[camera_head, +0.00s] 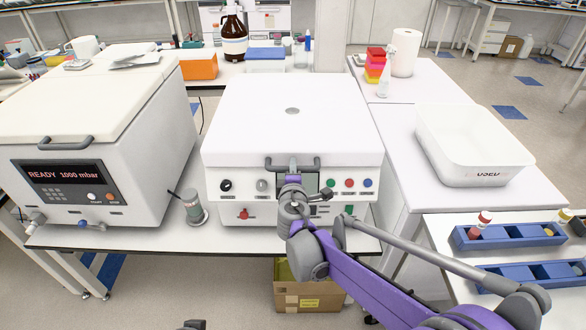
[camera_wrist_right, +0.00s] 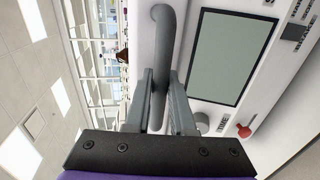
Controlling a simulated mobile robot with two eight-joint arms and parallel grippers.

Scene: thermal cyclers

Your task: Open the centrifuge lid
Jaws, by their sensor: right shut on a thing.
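The centrifuge is the white box in the middle of the head view, with knobs and colored buttons on its front (camera_head: 330,212). Its white lid (camera_head: 340,125) lies flat and closed on top. A grey bar handle (camera_head: 312,162) sits at the lid's front edge. My right gripper (camera_head: 292,178) comes from the lower right and is shut on this handle.
Another white machine (camera_head: 70,190) with a red-lit display stands on the left. A white tub (camera_head: 470,150) is on the right bench, with blue racks (camera_head: 510,235) nearer. Bottles and boxes stand behind the centrifuge.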

